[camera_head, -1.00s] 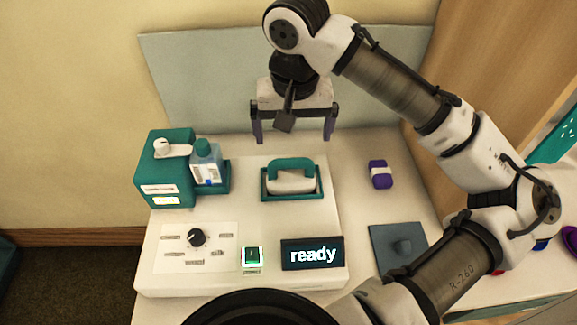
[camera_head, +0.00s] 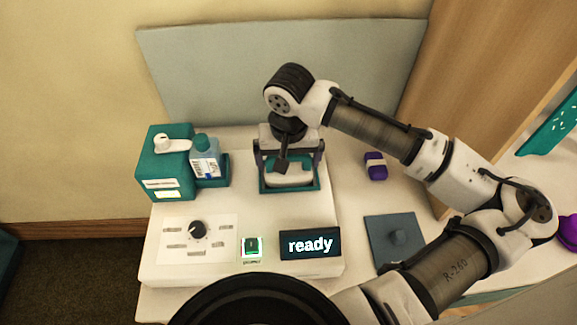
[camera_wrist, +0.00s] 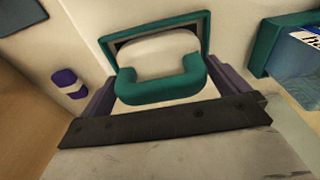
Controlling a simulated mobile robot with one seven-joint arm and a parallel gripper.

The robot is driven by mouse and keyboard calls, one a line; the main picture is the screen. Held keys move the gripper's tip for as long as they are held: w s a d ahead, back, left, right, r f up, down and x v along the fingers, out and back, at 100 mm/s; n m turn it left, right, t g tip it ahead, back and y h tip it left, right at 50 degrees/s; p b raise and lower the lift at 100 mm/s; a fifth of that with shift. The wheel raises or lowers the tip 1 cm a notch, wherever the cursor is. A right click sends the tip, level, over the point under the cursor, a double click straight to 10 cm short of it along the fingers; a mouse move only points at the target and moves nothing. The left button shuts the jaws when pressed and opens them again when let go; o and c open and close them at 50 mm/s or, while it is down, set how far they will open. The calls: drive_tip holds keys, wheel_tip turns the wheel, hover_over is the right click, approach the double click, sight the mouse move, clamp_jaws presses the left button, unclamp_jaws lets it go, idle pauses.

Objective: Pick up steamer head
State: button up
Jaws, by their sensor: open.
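The steamer head has a white body and a teal loop handle (camera_wrist: 162,90). It rests in a teal-rimmed cradle (camera_head: 290,190) on the white console, and its white body (camera_head: 291,174) partly shows below my gripper in the head view. My gripper (camera_head: 289,178) is open and points down over the steamer head, with one purple finger on each side of it. In the wrist view the fingers stand left and right of the handle, apart from it. The gripper's body hides much of the handle in the head view.
A dial (camera_head: 197,230), a lit green button (camera_head: 252,247) and a "ready" display (camera_head: 310,244) are in front. A purple object (camera_head: 375,166) and a blue-grey pad (camera_head: 392,240) lie right.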

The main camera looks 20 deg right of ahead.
drive_tip(key=c, duration=1.1)
drive_tip(key=shift+r, duration=0.1)
drive_tip(key=shift+c, duration=0.2)
